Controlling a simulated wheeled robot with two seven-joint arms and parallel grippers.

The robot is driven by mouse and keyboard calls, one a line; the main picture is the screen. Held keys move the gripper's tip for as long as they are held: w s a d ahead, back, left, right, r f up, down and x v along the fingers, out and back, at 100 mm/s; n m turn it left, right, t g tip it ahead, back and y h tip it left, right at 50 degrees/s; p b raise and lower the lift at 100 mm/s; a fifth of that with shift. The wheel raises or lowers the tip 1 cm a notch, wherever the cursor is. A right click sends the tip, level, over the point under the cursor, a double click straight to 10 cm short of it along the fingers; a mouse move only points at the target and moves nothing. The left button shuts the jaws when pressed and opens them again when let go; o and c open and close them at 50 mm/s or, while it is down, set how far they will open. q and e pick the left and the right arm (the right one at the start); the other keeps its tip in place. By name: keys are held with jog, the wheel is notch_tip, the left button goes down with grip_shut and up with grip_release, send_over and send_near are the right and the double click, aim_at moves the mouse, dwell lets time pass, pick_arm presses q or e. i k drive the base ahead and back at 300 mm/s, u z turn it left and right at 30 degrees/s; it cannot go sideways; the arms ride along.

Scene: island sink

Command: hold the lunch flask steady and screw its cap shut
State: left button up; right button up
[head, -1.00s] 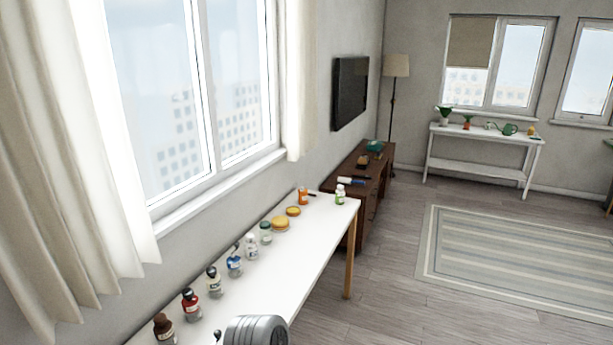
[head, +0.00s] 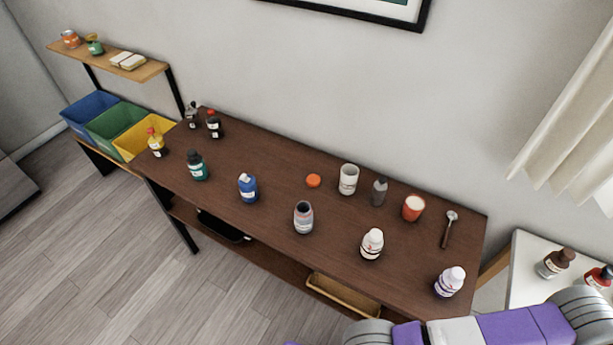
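A small round orange cap (head: 313,181) lies loose on the dark brown table, apart from any container. Near it a grey-pink jar (head: 303,217) stands upright and looks open at the top. A white cylindrical container (head: 348,179) and an orange-red cup-shaped container (head: 413,208) with a pale top stand to the right. I cannot tell for sure which of these is the lunch flask. Neither gripper is in view; only purple and grey links of my own arm show at the bottom right.
The brown table (head: 265,225) also holds several bottles, among them a blue one (head: 248,188), a teal one (head: 197,166) and a white one (head: 372,244), plus a ladle-like tool (head: 448,229). Coloured bins (head: 117,128) stand left; a white table (head: 525,265) stands right.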

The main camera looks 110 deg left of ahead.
aim_at(304, 217)
jog(key=u, duration=4.2)
